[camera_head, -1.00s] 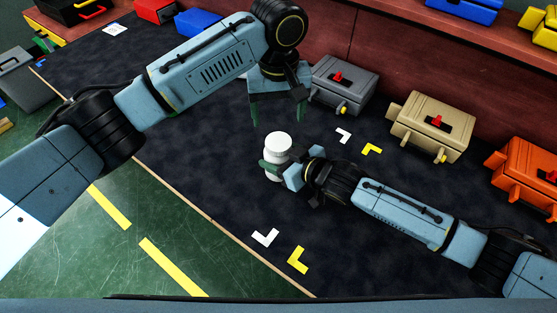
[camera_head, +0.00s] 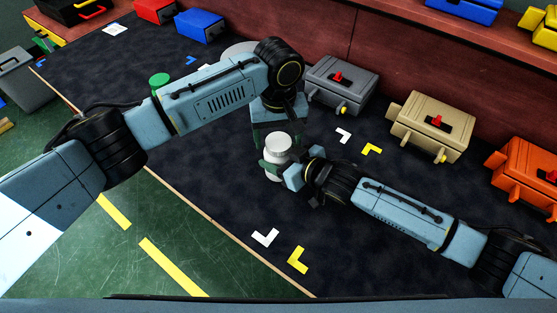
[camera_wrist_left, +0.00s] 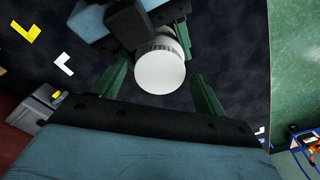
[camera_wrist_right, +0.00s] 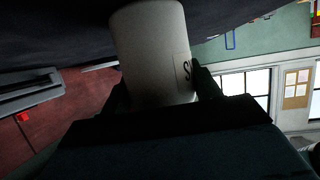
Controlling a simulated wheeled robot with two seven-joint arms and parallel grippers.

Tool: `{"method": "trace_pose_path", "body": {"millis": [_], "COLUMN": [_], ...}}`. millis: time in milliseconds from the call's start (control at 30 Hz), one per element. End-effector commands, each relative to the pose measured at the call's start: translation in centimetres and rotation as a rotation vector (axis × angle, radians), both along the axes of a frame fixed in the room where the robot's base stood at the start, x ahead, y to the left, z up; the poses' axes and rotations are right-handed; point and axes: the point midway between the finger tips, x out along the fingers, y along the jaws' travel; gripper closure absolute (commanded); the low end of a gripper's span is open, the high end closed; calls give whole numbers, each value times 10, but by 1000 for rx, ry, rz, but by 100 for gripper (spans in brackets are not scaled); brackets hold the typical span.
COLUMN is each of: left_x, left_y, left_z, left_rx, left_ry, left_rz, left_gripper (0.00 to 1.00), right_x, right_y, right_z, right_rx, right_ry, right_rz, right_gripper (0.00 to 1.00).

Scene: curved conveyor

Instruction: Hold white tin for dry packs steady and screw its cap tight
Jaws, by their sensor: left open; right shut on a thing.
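In the head view the left fingers (camera_head: 276,132) partly hide behind the cap.
Grey (camera_head: 342,84), beige (camera_head: 432,125) and orange (camera_head: 528,168) boxes line the belt's far side. A green-topped item (camera_head: 160,80) and a pale round thing (camera_head: 240,48) show behind my left arm. The belt in front of the tin is clear except for corner marks (camera_head: 265,237).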

Motion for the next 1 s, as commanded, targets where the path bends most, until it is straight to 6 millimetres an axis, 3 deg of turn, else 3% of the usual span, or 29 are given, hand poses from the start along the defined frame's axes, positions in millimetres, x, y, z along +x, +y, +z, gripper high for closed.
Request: {"method": "trace_pose_path", "body": {"millis": [367,700,1000], "left_x": [0,0,0], "left_y": [0,0,0], "left_z": [-5,-5,-5], "left_rx": [-1,-1,-1], "left_ry": [-1,0,-1], "left_rz": [-1,-1,-157], "left_gripper": [27,72,74], "right_x": [0,0,0], "right_y": [0,0,0], "right_z": [0,0,0], "right_rx": [-2,-2,-1], "right_ry": [0,0,0], "right_rz": [-1,-1,-1], "right_gripper": [100,100,100]}}
